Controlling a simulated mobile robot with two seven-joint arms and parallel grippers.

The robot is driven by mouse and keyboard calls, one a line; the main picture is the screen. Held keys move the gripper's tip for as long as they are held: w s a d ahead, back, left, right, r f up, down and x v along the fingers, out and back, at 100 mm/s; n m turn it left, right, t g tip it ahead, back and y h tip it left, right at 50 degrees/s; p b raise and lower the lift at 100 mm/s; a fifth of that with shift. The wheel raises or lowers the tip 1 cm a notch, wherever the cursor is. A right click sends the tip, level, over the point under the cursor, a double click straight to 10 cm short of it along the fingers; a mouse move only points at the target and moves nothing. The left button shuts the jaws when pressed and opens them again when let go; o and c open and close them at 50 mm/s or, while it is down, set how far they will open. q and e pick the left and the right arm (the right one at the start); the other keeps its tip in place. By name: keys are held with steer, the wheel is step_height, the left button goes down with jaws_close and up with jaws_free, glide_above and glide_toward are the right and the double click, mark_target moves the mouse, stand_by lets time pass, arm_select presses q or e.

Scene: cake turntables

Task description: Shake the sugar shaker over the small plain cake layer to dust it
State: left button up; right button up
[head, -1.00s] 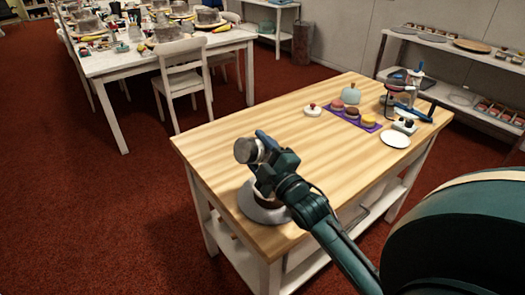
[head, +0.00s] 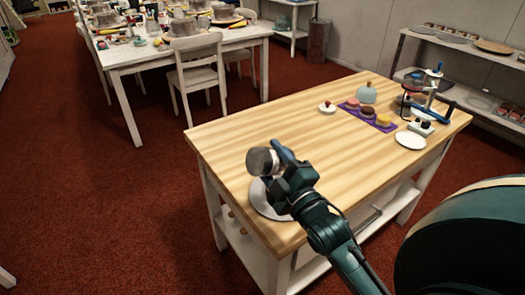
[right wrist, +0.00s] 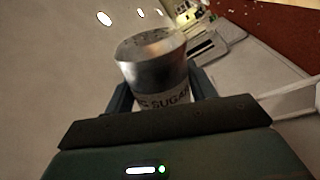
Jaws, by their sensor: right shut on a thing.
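My right gripper (head: 280,163) is shut on the sugar shaker (head: 262,161), a silver-topped can. It holds the shaker above the near left end of the wooden table, with the metal end pointing left. In the right wrist view the shaker (right wrist: 152,62) sits between the fingers, its label partly reading "SUGAR". Below is a pale round turntable (head: 262,203). My gripper and wrist cover most of it, and the small plain cake layer is hidden or cannot be made out. My left gripper is not in view.
On the wooden table (head: 330,150), a purple mat (head: 388,127) holds pink, brown and yellow round items. A white plate (head: 410,140), a small red-knobbed lid (head: 327,107) and a blue-handled stand (head: 432,95) are nearby. The table's middle is clear.

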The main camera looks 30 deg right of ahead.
steer(key=shift+w+d+f, duration=0.1)
steer(key=shift+w, duration=0.2)
